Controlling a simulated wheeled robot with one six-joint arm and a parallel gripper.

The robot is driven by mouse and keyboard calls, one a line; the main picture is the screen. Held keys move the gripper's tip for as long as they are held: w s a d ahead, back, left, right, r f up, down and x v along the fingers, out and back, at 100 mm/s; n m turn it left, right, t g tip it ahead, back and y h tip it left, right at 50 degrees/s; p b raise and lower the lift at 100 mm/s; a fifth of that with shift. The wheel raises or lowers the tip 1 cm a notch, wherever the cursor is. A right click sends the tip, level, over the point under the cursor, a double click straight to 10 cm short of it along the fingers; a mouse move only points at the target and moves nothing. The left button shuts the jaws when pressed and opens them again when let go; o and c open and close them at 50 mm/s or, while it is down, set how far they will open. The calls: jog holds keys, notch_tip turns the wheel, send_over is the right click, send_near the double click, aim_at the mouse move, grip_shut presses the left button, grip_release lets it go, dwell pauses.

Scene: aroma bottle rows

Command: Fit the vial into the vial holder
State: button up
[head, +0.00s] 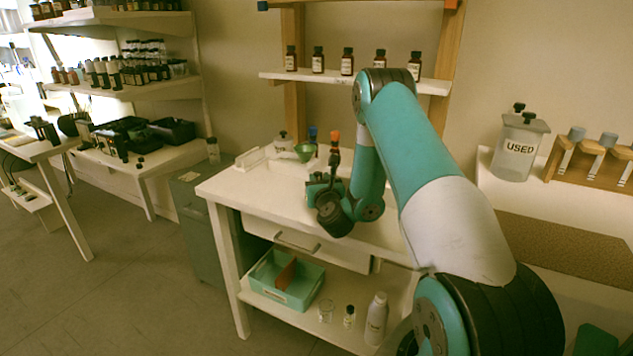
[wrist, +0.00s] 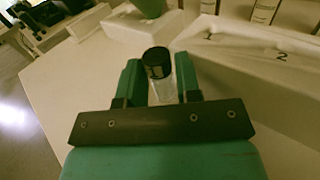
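In the wrist view, a small clear vial (wrist: 162,90) with a black cap (wrist: 157,62) stands between the two teal fingers of my gripper (wrist: 160,82). The fingers sit close against both sides of the glass, and the vial leans slightly. In the head view, my gripper (head: 322,186) is over the white table, and the vial cannot be made out there. No vial holder can be told for certain; a pale raised piece marked "2" (wrist: 262,62) lies right of my gripper in the wrist view.
Several brown bottles line the shelf (head: 300,77) above. The table's front left is clear.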

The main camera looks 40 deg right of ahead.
grip_shut()
notch_tip(320, 180, up, 20)
jog(key=p, duration=1.7)
jog(key=shift+p, duration=0.35)
